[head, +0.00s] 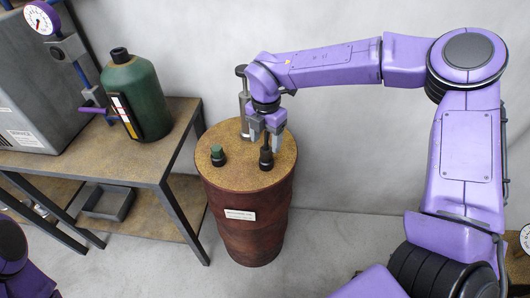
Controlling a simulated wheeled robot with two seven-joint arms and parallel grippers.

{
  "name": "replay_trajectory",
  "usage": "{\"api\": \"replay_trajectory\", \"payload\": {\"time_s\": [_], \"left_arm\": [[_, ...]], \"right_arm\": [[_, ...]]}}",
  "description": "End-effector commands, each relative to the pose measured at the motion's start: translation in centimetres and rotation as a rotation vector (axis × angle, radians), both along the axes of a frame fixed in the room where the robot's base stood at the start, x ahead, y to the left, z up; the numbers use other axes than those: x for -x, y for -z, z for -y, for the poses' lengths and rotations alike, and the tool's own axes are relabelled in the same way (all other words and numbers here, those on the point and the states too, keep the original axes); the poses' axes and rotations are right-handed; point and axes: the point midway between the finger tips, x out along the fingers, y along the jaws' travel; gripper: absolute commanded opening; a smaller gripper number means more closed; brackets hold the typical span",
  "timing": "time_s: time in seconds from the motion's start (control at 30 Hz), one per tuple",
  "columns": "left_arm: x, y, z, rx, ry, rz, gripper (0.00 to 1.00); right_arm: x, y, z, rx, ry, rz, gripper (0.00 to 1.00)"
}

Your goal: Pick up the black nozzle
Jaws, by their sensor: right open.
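A black nozzle (266,160) stands upright on the top of a rust-brown drum (245,230). It has a wide base and a thin dark stem that rises from it. My right gripper (265,138) points down from above, its grey fingers apart. The stem appears between or just behind the fingers; whether they touch it I cannot tell. My left gripper is out of the picture; only a piece of my left arm shows at the lower left.
A small black piece with a green top (217,154) stands left of the nozzle on the drum. A grey metal cylinder (244,100) rises behind the gripper. A table (160,160) at the left holds a green bottle (145,100) and a grey machine (35,80). Floor right of the drum is clear.

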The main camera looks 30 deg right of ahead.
Motion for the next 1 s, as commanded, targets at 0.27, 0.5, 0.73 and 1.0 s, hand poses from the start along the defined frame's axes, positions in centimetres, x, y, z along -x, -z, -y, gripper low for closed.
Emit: {"api": "replay_trajectory", "payload": {"time_s": [0.27, 0.5, 0.73, 1.0], "left_arm": [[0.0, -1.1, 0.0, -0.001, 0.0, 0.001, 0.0], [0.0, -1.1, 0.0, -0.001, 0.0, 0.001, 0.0], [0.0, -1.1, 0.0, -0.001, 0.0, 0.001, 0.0], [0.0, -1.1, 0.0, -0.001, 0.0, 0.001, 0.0]], "right_arm": [[-0.3, 4.4, 0.1, 0.001, -0.002, -0.004, 0.64], [-0.3, 5.6, 0.1, 0.0, -0.003, 0.0, 0.64], [-0.3, 5.6, 0.1, 0.0, -0.003, 0.0, 0.12], [-0.3, 5.5, 0.1, 0.0, -0.002, 0.001, 0.03]]}}
